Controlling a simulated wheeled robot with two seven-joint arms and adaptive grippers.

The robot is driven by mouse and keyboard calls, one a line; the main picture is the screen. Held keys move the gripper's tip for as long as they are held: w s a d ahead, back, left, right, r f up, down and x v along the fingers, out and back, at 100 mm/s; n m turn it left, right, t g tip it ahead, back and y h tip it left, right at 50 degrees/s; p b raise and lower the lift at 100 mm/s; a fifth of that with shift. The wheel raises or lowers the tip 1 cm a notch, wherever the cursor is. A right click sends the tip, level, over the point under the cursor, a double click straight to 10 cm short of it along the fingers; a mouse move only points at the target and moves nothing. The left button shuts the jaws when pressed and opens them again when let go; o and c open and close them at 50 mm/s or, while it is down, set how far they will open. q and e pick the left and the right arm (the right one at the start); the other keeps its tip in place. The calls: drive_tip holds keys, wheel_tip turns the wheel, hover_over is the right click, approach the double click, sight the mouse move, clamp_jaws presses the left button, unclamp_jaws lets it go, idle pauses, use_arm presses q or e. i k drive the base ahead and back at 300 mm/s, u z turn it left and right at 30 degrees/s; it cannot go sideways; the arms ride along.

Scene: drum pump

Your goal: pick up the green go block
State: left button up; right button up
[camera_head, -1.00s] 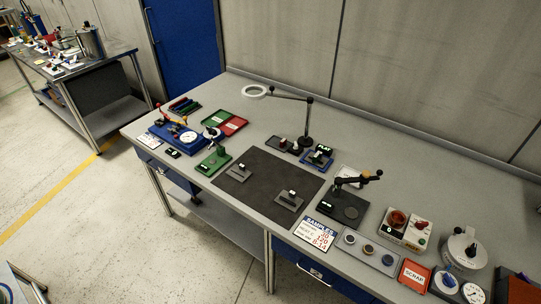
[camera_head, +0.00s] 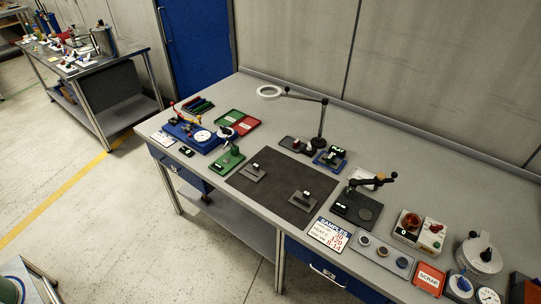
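No green piece is clearly readable as the go block at this size. Green in view includes the green half of a green-and-red tray (camera_head: 229,116) on the workbench, the green base of a small dial stand (camera_head: 227,162) at the left of the dark mat, and a small dark piece with a green-white label (camera_head: 338,152) on a blue base behind the mat. Two small grey fixtures, one at the mat's left (camera_head: 253,172) and one at its right (camera_head: 303,201), each carry a small dark-and-light piece. Neither of my grippers shows.
The workbench (camera_head: 420,170) runs along the wall. Its dark mat (camera_head: 280,184) is mostly bare. A ring lamp (camera_head: 270,92) stands behind; a samples card (camera_head: 328,233), sample tray (camera_head: 384,252) and red scrap tray (camera_head: 429,278) lie right. Another bench (camera_head: 110,62) stands left; floor between is open.

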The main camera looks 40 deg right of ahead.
sight(330, 158)
drive_tip(key=u, duration=0.2)
drive_tip(key=i, duration=3.05)
drive_tip(key=z, duration=4.75)
